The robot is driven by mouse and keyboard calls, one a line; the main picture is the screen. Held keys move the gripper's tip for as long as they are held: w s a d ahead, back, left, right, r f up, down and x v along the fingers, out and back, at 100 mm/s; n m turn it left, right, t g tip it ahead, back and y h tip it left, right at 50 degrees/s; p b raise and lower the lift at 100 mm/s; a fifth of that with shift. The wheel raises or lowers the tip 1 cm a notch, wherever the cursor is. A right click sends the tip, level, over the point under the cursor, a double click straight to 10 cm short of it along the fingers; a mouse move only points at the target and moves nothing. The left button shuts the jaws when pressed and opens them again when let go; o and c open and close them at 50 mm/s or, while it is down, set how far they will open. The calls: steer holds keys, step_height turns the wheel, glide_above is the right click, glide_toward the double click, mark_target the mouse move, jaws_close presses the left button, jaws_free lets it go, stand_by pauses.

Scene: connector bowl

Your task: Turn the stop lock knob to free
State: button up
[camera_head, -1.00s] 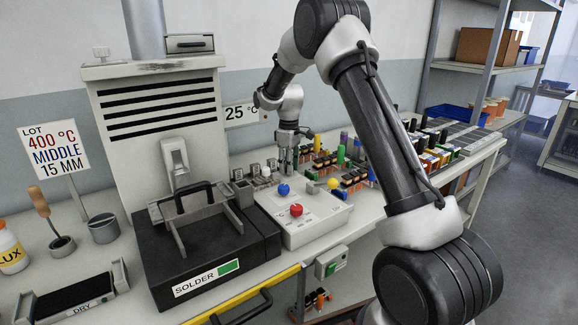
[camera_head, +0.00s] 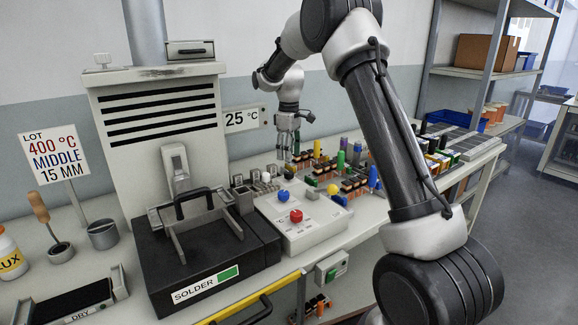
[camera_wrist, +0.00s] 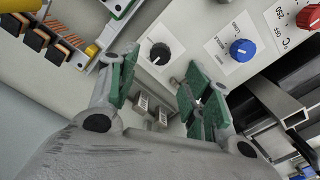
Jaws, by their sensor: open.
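A pale control box (camera_head: 310,232) stands on the bench, right of the black solder unit. It carries a red knob (camera_head: 296,216) and a blue knob (camera_head: 284,196). The wrist view shows a round black knob (camera_wrist: 160,53) on a white label, the blue knob (camera_wrist: 242,50) and the red knob (camera_wrist: 308,17). I cannot read which label marks the stop lock. My gripper (camera_wrist: 161,72) is open and empty, its green-padded fingers apart. The black knob appears just beyond the gap between its fingertips. In the head view my gripper (camera_head: 287,158) hangs over the back of the box.
The solder unit (camera_head: 175,265) with raised handles stands left of the box. Small metal parts lie behind the box. Boards with black, orange and coloured parts (camera_head: 352,185) crowd its right side. A large slotted cabinet (camera_head: 160,120) stands at the back left.

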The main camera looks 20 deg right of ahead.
step_height(320, 180, up, 4)
steer(key=shift+r, duration=0.2)
stand_by(0.4)
steer(key=s+f+m, duration=0.3)
steer(key=s+f, duration=0.1)
steer(key=s+d+r+m+t, duration=0.1)
steer(key=s+r, duration=0.3)
steer(key=s, duration=0.9)
steer(key=s+d+r+m+t, duration=0.2)
steer(key=s+r, duration=0.2)
steer(key=s, duration=0.8)
steer(key=s+d+r+m+t, duration=0.1)
steer(key=s+d+r+m, duration=0.1)
steer(key=s, duration=1.1)
steer(key=shift+s+r+m, duration=0.3)
steer(key=shift+s+r, duration=0.05)
steer(key=shift+r, duration=0.55)
